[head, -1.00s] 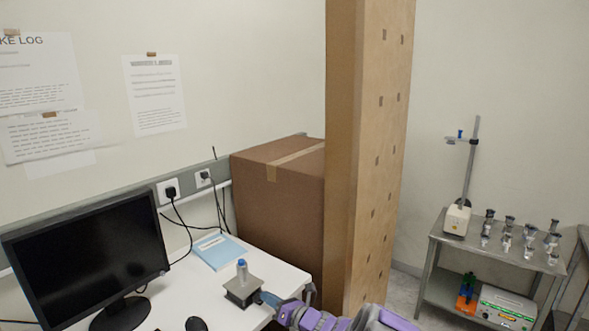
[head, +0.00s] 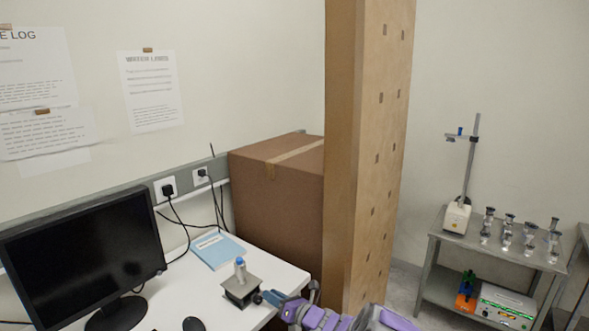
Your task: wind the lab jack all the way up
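The lab jack (head: 237,293) stands on the white desk. It has a grey top plate, and a small clear bottle with a blue cap (head: 240,268) is on the plate. The jack looks low, with its plate not far above the desk. Its dark knob (head: 258,298) sticks out on the right side. My gripper (head: 271,297), with bluish fingers and a purple arm behind it, is just right of the knob. Whether the fingers touch the knob, and how far apart they are, is too small to tell.
A black monitor (head: 82,255) and a mouse (head: 194,324) are left of the jack. A blue booklet (head: 217,250) lies behind it. A large cardboard box (head: 277,195) and a tall brown panel (head: 368,150) stand close on the right. A metal cart (head: 432,262) is farther right.

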